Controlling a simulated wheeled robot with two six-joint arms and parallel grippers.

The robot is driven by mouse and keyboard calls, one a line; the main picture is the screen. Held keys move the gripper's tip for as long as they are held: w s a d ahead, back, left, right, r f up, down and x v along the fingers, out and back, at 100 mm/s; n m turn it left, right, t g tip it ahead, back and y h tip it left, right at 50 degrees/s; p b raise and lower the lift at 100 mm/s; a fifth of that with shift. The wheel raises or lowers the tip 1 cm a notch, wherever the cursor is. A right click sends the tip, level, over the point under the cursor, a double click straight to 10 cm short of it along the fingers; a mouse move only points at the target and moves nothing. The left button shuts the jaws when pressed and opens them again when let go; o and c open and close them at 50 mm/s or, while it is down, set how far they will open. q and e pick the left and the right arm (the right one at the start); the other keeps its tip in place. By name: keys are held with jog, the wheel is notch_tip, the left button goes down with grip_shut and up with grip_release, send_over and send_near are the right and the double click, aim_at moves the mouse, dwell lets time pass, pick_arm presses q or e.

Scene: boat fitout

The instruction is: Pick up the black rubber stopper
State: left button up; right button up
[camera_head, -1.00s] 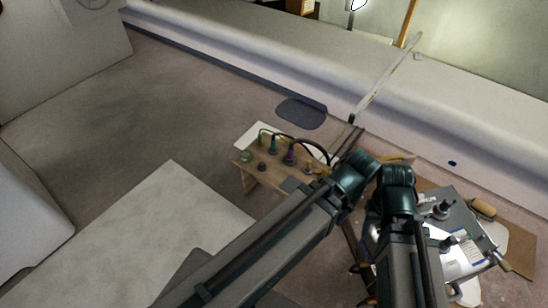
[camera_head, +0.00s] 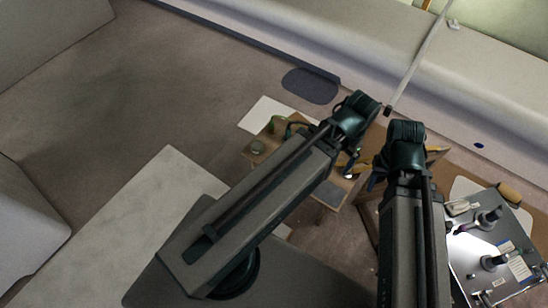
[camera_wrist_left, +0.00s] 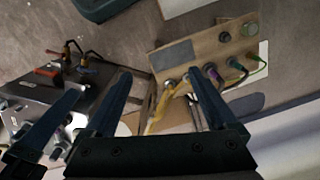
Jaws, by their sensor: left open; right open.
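I cannot make out the black rubber stopper for certain. Small round pieces sit on the wooden board (camera_head: 250,160), mostly hidden behind my left arm in the head view. In the left wrist view the board (camera_wrist_left: 190,55) shows a greenish round piece (camera_wrist_left: 250,29), a dark round one (camera_wrist_left: 225,37) and coloured plugs with cables. My left gripper (camera_wrist_left: 160,75) is open and empty, its fingers reaching toward the board's near edge. My right gripper (camera_head: 376,178) is open, partly hidden by its arm, between the board and the grey tray.
The grey tray (camera_head: 470,275) at the right holds upright dark-topped pieces (camera_head: 489,217) and papers. A tan block (camera_head: 508,192) lies behind it. A dark oval mat (camera_head: 310,86) lies on the floor near the long white bench (camera_head: 360,45). Open floor is at the left.

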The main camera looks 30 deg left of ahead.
pick_arm(q)
jog(key=w+a+f+t+h+b, duration=0.1)
jog(key=w+a+f+b, duration=0.3)
jog(key=a+f+b, duration=0.5)
jog(key=w+a+f+t+h+b, duration=0.1)
jog(key=w+a+f+b, duration=0.4)
jog(key=f+b, duration=0.6)
jog(key=a+f+m+t+b, duration=0.1)
jog(key=a+f+b, duration=0.5)
jog(key=a, duration=0.2)
jog(key=a+f+t+b, duration=0.1)
jog(key=a+f+b, duration=0.45)
jog(key=a, duration=0.35)
jog(key=shift+h, duration=0.3)
jog(key=b+x, duration=0.2)
jog(key=x, duration=0.1)
jog(key=b+x, duration=0.5)
jog(key=x, duration=0.1)
jog(key=shift+w+d+b, duration=0.1)
jog(key=shift+w+b, duration=0.2)
jog(key=shift+w, duration=0.15)
jog(key=shift+f, duration=0.15)
jog(key=b+x, duration=0.5)
jog(key=shift+f, duration=0.1)
jog(key=c, duration=1.4)
